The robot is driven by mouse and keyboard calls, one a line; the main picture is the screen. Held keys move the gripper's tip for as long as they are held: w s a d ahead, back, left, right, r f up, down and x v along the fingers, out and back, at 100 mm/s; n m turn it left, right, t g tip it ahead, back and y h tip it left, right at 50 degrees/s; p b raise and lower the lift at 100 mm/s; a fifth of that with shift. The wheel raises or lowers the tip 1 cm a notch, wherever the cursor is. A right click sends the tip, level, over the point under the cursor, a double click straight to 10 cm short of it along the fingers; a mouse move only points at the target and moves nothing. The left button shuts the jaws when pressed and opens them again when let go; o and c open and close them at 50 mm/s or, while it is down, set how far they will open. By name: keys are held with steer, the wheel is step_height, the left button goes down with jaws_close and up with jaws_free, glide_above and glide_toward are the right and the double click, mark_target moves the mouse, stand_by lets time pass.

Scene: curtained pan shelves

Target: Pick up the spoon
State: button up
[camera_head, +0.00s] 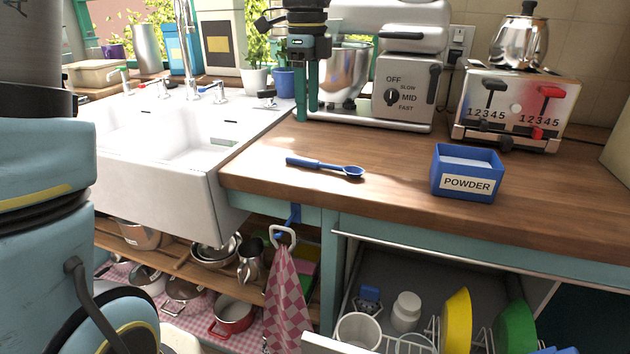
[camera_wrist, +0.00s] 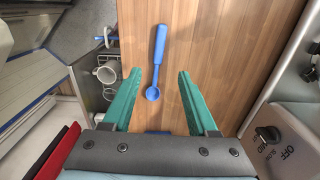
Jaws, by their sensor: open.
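The blue spoon (camera_head: 325,167) lies flat on the wooden counter, with its handle to the left and its bowl to the right. It also shows in the wrist view (camera_wrist: 157,62), where its bowl is nearest my gripper and its handle points away. My gripper (camera_head: 306,118) is open, with two green fingers pointing down above the counter, behind the spoon in the head view. In the wrist view the fingers of my gripper (camera_wrist: 157,73) spread to either side of the spoon's line, with nothing held between them.
A blue powder box (camera_head: 466,174) stands right of the spoon. A mixer (camera_head: 400,85) and toaster (camera_head: 515,108) stand at the back. The white sink (camera_head: 160,160) is to the left. The counter around the spoon is clear.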

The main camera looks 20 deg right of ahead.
glide_above(312, 160)
steer(key=shift+m, duration=0.3)
steer(key=f, duration=0.5)
steer(key=shift+w+f+p, duration=0.1)
steer(key=shift+w+p, duration=0.1)
steer(key=shift+p, duration=0.1)
steer(key=shift+s+f+p, duration=0.15)
steer(key=shift+f+p, duration=0.15)
steer(key=shift+f, duration=1.05)
steer(key=shift+s+f+p, duration=0.15)
steer(key=shift+f+p, duration=0.1)
steer(key=shift+f, duration=1.1)
steer(key=shift+c, duration=0.4)
jaws_close()
